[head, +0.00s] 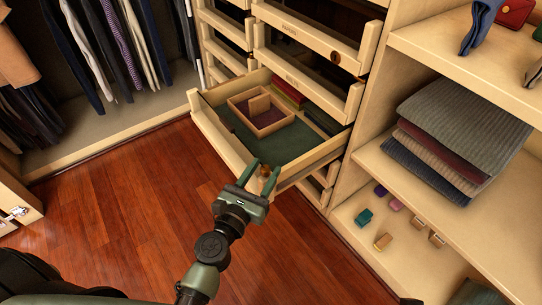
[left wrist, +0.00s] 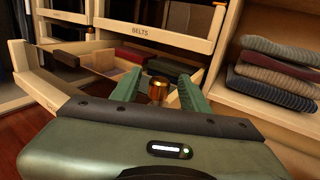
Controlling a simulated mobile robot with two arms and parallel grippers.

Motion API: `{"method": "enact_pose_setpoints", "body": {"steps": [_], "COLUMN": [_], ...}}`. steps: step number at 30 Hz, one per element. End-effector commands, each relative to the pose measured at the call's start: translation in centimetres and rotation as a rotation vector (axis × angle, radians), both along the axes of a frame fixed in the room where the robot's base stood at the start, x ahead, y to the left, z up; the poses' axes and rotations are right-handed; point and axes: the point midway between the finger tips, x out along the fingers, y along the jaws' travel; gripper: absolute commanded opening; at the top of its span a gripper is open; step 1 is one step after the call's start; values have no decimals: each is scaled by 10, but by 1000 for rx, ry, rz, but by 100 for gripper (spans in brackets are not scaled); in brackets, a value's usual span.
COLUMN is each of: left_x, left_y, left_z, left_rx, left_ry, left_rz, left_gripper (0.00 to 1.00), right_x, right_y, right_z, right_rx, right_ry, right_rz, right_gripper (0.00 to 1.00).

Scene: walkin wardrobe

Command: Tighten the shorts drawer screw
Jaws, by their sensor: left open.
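An open wooden drawer (head: 222,140) with a dark green lining sticks out of the cabinet; no label is readable on it. A round brass screw head or knob (head: 265,171) shows at its near front corner. My left gripper (head: 263,168) is open there, its green fingers on either side of the brass piece. In the left wrist view the brass piece (left wrist: 158,91) stands between the two fingers, with gaps beside it. I cannot tell how far it sticks out. My right gripper is out of view.
The drawer holds a small wooden tray (head: 235,102) and red folded items (head: 290,91). A drawer labelled BELTS (left wrist: 140,32) sits above, with a copper-coloured knob (head: 335,57). Shelves with folded knitwear (head: 465,110) stand right. The wooden floor (head: 130,205) is clear at left.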

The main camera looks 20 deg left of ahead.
Motion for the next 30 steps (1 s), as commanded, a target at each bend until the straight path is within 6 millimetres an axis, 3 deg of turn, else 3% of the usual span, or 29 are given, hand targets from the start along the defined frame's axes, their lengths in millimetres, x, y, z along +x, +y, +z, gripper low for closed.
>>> {"method": "enact_pose_setpoints", "body": {"steps": [3,7,18,23,30], "left_x": [21,34,40,40,40], "left_y": [-3,-5,-7,-7,-7], "left_z": [3,2,1,1,1], "left_rx": [0,-1,0,0,1], "left_ry": [-3,-2,-1,-1,-1], "left_rz": [1,1,0,0,-6], "left_gripper": [45,45,45,3,0], "right_x": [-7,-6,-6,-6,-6], "right_y": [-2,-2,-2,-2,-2], "right_z": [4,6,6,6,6], "right_rx": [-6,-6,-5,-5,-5], "right_ry": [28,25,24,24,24], "right_rz": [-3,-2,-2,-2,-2], "right_gripper": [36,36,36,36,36]}}
